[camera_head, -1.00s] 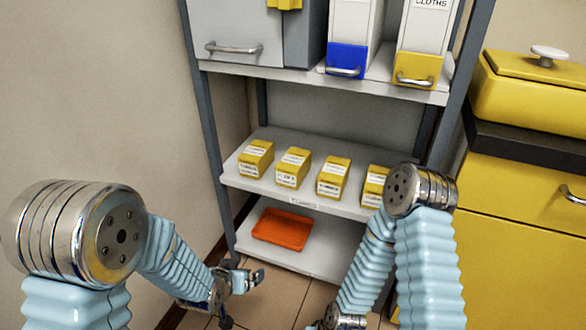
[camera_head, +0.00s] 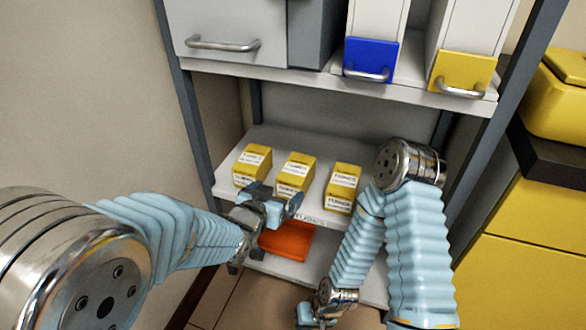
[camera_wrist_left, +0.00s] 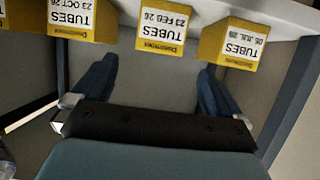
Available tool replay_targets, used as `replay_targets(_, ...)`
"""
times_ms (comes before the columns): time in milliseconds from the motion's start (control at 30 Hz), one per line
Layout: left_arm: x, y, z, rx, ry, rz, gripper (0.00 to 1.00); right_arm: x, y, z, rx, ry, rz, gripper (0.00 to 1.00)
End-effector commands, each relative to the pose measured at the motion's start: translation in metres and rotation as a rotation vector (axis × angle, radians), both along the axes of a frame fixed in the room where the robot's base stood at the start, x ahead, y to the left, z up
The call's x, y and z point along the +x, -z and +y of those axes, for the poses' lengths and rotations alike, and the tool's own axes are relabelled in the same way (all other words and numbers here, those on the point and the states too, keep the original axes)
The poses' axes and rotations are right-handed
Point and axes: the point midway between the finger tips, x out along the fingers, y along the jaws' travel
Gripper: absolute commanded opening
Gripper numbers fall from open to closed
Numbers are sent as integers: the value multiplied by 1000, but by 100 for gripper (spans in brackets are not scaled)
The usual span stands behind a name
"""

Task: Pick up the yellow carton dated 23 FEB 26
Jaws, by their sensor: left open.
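The yellow carton dated 23 FEB 26 (camera_wrist_left: 163,27) is at the top middle of the left wrist view, its white TUBES label upside down there. In the head view it appears to be the second carton from the left (camera_head: 296,174) on the middle shelf. My left gripper (camera_head: 276,196) is open and empty in front of that carton, covering its lower part. In the wrist view the carton lies beyond and between the spread blue fingers (camera_wrist_left: 157,80), apart from them. My right gripper (camera_head: 316,308) is low at the bottom of the head view, its jaws unclear.
Similar TUBES cartons flank it: one dated 23 OCT 26 (camera_wrist_left: 82,18) and one marked 05 JUL (camera_wrist_left: 238,42). An orange tray (camera_head: 288,242) sits on the lower shelf. Above is a shelf (camera_head: 300,80) with bins. My right arm blocks the middle shelf's right end.

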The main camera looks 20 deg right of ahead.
Motion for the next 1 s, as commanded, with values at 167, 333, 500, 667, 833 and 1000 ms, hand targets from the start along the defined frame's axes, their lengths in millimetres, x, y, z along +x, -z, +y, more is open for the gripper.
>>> replay_targets(167,28,16,-20,5,0,0,100,-1,0,0,0,0,1,0)
replay_targets(333,51,27,-36,4,0,1,100,0,-1,0,0,0,1,0)
replay_targets(500,60,32,-44,3,1,1,100,-1,-2,1,1,-2,1,0)
replay_targets(667,79,41,-57,6,1,1,100,-1,-7,2,2,-3,3,0)
replay_targets(833,94,49,-69,2,2,1,100,-1,-8,3,4,-5,3,0)
replay_targets(1000,97,50,-71,1,1,0,100,-1,-8,3,4,-5,3,0)
